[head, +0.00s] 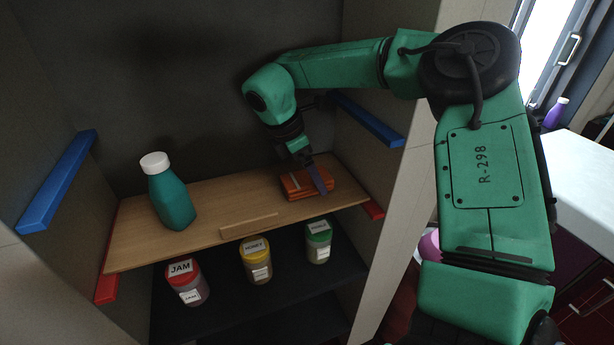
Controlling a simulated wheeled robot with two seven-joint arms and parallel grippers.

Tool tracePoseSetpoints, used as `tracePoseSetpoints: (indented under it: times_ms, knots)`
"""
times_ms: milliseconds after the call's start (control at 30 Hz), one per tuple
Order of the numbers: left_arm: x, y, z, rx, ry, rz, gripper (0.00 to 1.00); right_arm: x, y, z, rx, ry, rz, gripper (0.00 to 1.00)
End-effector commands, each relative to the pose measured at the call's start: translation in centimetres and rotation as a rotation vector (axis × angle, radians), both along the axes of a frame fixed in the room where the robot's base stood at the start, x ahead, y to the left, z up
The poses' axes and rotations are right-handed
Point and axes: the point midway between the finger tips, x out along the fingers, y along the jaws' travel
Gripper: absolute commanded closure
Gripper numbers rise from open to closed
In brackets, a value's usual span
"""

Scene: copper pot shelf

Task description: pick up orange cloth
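The orange cloth (293,187), folded into a small stack with a pale stripe, lies on the right part of the wooden shelf (130,243). My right gripper (319,181) reaches down from above at the cloth's right side. One grey-purple finger shows across the cloth's right end. The other finger is hidden, so I cannot tell whether the gripper is open or shut, or whether it touches the cloth. My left gripper is not in view.
A teal bottle (172,199) with a white cap stands on the shelf's left. Jars labelled jam (187,283) and honey (256,262), and a green-lidded jar (318,243), stand on the dark shelf below. Blue rails (62,180) (365,120) line both cabinet walls.

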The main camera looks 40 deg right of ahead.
Motion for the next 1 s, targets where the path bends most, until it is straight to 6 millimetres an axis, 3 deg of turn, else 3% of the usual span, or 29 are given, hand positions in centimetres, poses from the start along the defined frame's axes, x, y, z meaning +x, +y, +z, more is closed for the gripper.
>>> tracePoseSetpoints:
  times_ms: [200,233,400,433,733,1000]
  knots:
    - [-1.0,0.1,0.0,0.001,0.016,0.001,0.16,0.0,-0.2,-0.5,0.001,-0.002,-0.001,0.00]
    - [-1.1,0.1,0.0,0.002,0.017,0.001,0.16,0.0,-0.2,-0.5,0.001,-0.002,-0.001,0.04]
    - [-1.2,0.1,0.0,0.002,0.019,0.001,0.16,0.0,-0.1,-0.5,0.000,-0.001,-0.001,0.69]
    - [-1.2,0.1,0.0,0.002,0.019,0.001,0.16,0.0,-0.2,-0.5,0.000,-0.001,-0.001,0.75]
    - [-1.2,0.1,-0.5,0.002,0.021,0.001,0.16,0.1,-0.2,0.4,-0.003,-0.005,0.000,0.75]
    - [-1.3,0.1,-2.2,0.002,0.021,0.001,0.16,0.0,-0.2,6.9,-0.005,-0.007,-0.002,0.75]
